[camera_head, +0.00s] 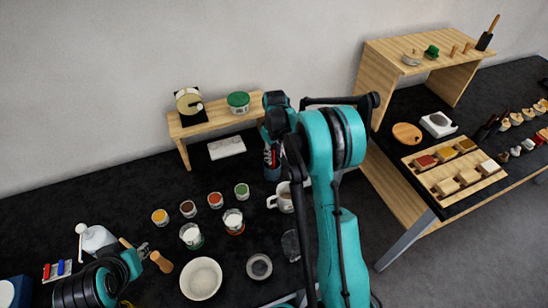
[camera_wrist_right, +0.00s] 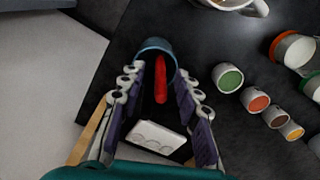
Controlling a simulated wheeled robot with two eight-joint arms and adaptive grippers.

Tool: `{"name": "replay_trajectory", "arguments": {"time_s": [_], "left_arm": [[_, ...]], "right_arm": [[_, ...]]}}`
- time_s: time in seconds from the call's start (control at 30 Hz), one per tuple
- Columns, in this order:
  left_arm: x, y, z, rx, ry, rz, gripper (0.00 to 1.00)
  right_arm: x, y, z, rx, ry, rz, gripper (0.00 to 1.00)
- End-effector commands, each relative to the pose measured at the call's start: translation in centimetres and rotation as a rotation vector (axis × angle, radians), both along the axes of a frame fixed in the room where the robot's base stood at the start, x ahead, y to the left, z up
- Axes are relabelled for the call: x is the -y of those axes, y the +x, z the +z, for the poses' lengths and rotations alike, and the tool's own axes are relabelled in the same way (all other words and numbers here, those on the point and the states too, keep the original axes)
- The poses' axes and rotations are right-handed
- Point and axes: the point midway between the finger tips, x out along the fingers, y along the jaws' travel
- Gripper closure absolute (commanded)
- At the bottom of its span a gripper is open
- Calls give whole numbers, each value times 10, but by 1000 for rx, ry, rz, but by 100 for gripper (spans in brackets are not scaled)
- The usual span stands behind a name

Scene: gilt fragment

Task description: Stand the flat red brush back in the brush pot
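The red brush (camera_wrist_right: 161,80) shows in the right wrist view between the spread fingers of my right gripper (camera_wrist_right: 160,97). Dark gaps show on both sides of it. Its far end meets the mouth of the blue-grey brush pot (camera_wrist_right: 154,46) and appears to be inside it. How deep it sits is hidden. In the head view the pot (camera_head: 272,173) stands near the shelf, with my right gripper (camera_head: 271,150) right above it, largely hiding the brush. My left gripper (camera_head: 142,252) is low at the lower left; its fingers are too small to read.
Several small paint jars (camera_head: 215,200) and a white mug (camera_head: 284,198) stand close to the pot. A wooden shelf (camera_head: 213,118) is behind, with a white tray (camera_head: 227,147) under it. A white bowl (camera_head: 201,278) is in front. A second table stands at right.

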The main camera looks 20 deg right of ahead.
Motion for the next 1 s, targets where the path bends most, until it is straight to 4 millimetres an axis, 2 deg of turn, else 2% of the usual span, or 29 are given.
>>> {"name": "replay_trajectory", "arguments": {"time_s": [0.1,0.3,0.43,0.67,0.77,1.0], "left_arm": [[0,0,5,0,0,0,69],[0,0,11,0,0,0,69],[0,0,13,0,0,0,69],[0,0,14,0,0,0,69],[0,0,13,0,0,0,69],[0,0,13,0,0,0,69]], "right_arm": [[0,0,29,0,0,0,67],[1,-1,72,0,0,0,67],[1,0,92,0,0,0,67],[-3,-6,112,14,-3,-7,67],[-12,-17,127,44,-9,-23,67],[-42,-63,169,160,-20,-84,67]]}}
